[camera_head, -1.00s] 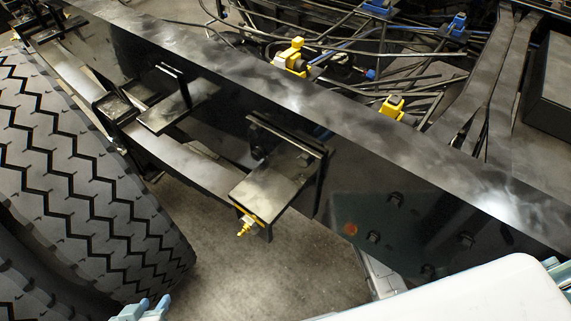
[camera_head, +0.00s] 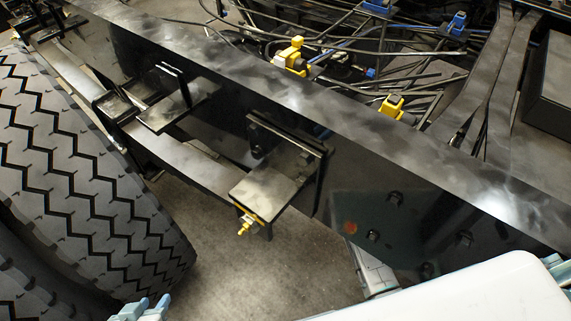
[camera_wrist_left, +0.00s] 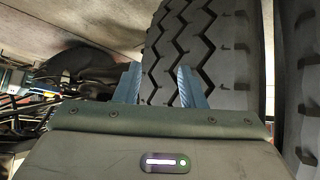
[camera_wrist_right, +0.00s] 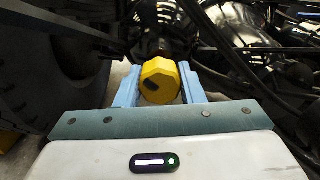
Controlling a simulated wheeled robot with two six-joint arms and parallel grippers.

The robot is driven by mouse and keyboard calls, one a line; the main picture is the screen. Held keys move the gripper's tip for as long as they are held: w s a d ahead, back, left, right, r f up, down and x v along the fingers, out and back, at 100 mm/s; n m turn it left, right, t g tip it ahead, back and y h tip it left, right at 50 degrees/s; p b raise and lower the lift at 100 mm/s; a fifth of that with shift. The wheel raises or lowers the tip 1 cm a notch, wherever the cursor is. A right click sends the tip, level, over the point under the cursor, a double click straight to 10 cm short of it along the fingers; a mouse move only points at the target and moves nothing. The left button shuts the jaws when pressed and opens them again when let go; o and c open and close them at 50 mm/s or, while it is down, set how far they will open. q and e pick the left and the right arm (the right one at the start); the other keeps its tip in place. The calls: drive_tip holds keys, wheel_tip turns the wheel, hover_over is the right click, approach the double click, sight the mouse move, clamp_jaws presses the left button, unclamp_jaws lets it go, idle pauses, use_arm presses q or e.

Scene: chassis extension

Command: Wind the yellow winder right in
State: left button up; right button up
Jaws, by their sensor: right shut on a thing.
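The yellow winder (camera_wrist_right: 159,81) is a faceted knob with a dark slot, seen in the right wrist view. My right gripper (camera_wrist_right: 160,88) is shut on it, with one light-blue finger on each side. In the head view the black chassis rail and my white right arm hide this gripper and the winder. My left gripper (camera_head: 142,309) shows at the bottom edge of the head view, beside the big tyre. In the left wrist view its blue fingers (camera_wrist_left: 157,88) stand apart with nothing between them.
The black chassis rail (camera_head: 290,95) crosses the head view diagonally. A large tyre (camera_head: 80,190) stands at the left, close to my left gripper. A bracket (camera_head: 272,188) with a small brass fitting (camera_head: 246,222) juts from the rail. Cables and yellow connectors (camera_head: 391,107) lie behind it.

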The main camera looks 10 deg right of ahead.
drive_tip(key=shift+r+m+p, duration=0.1)
drive_tip(key=shift+m+p, duration=0.4)
drive_tip(key=shift+m, duration=0.3)
drive_tip(key=shift+m+p, duration=0.45)
drive_tip(key=shift+m, duration=0.25)
drive_tip(key=m+p, duration=0.1)
drive_tip(key=m, duration=0.2)
drive_tip(key=shift+p, duration=0.35)
use_arm(q)
drive_tip(key=shift+s+a+r+m+g+y, duration=0.15)
drive_tip(key=shift+s+a+r+g+y, duration=0.25)
drive_tip(key=shift+s+a+r+g, duration=0.35)
drive_tip(key=shift+s+a+r+m+g+y, duration=0.15)
drive_tip(key=shift+s+a+r+g+y, duration=0.35)
drive_tip(key=shift+a+r+g, duration=0.4)
use_arm(e)
drive_tip(key=shift+m, duration=0.5)
use_arm(q)
drive_tip(key=shift+d, duration=0.1)
use_arm(e)
drive_tip(key=o, duration=1)
